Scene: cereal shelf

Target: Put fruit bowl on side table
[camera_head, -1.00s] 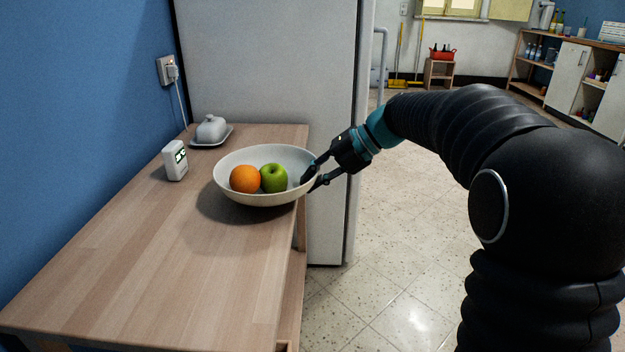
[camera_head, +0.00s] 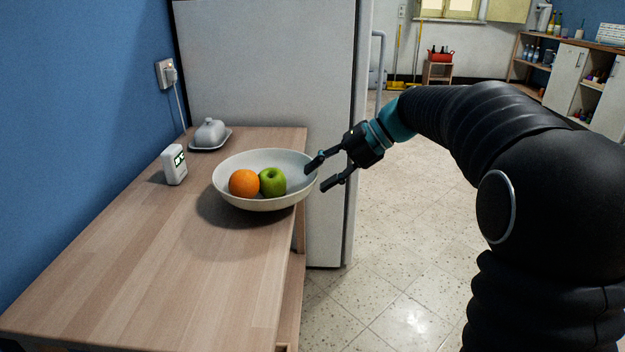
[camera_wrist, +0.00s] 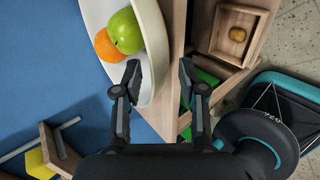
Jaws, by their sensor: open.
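The fruit bowl (camera_head: 262,203), wide and off-white, stands upright on the wooden table (camera_head: 180,265), near its right edge. It holds an orange (camera_head: 244,183) and a green apple (camera_head: 272,181). My gripper (camera_head: 317,178) is open at the bowl's right rim. Its upper finger reaches over the rim and the lower finger is outside. In the wrist view the bowl (camera_wrist: 151,40) is at the upper left, and its rim lies between the parted fingertips of my gripper (camera_wrist: 160,75). I cannot tell whether a finger touches the bowl.
A grey butter dish (camera_head: 210,135) and a small white digital device (camera_head: 174,165) stand on the table behind and left of the bowl. A grey fridge (camera_head: 270,80) stands behind the table. The table's front is bare. Tiled floor (camera_head: 395,240) is open on the right.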

